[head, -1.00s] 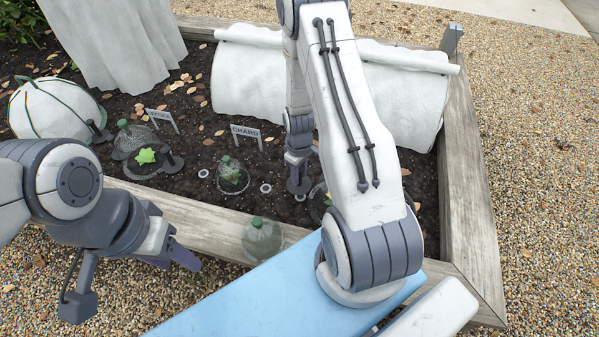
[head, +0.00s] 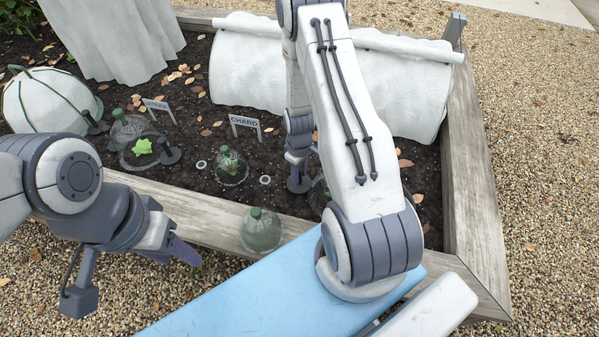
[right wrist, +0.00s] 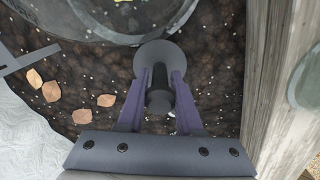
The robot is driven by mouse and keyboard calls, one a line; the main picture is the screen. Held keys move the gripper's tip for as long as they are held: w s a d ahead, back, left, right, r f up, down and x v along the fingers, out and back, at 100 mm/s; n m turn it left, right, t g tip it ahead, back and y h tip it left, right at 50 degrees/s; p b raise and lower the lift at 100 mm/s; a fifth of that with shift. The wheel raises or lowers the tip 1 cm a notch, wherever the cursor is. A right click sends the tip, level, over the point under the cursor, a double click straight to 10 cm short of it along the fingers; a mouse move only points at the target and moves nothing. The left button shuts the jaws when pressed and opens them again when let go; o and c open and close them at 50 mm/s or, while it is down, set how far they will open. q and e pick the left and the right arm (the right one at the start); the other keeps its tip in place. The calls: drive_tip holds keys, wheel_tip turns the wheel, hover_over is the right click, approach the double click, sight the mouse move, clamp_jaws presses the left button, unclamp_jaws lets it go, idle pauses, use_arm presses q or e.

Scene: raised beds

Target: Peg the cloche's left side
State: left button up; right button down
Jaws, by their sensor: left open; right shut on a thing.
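My right gripper (head: 298,155) is low over the soil at the bed's near side, shut on a dark peg with a round disc (head: 299,185). The peg also shows between the fingers in the right wrist view (right wrist: 158,58). I cannot tell whether its disc touches the soil. A clear round-rimmed cloche (right wrist: 105,33) lies just beyond the peg there; my arm mostly hides it in the head view. A white ribbed dome (head: 45,100) stands at the far left, with a similar peg (head: 94,123) beside it. My left gripper (head: 178,250) is open and empty outside the bed.
Small clear cloches stand by the CHARD sign (head: 246,124) and further left. Another peg (head: 169,152) stands by a bright green plant. A clear bottle-like cloche (head: 261,232) is at the bed's wooden near edge (head: 190,206). A white fleece tunnel (head: 400,90) lies behind my right arm.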

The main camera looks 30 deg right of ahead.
drive_tip(key=shift+f+b, duration=0.5)
drive_tip(key=shift+f, duration=0.4)
idle(0.4)
drive_tip(key=c, duration=0.5)
unclamp_jaws()
wheel_tip(320, 180, up, 10)
drive_tip(key=p, duration=0.3)
drive_tip(key=shift+r+p, duration=0.25)
drive_tip(key=shift+p, duration=0.15)
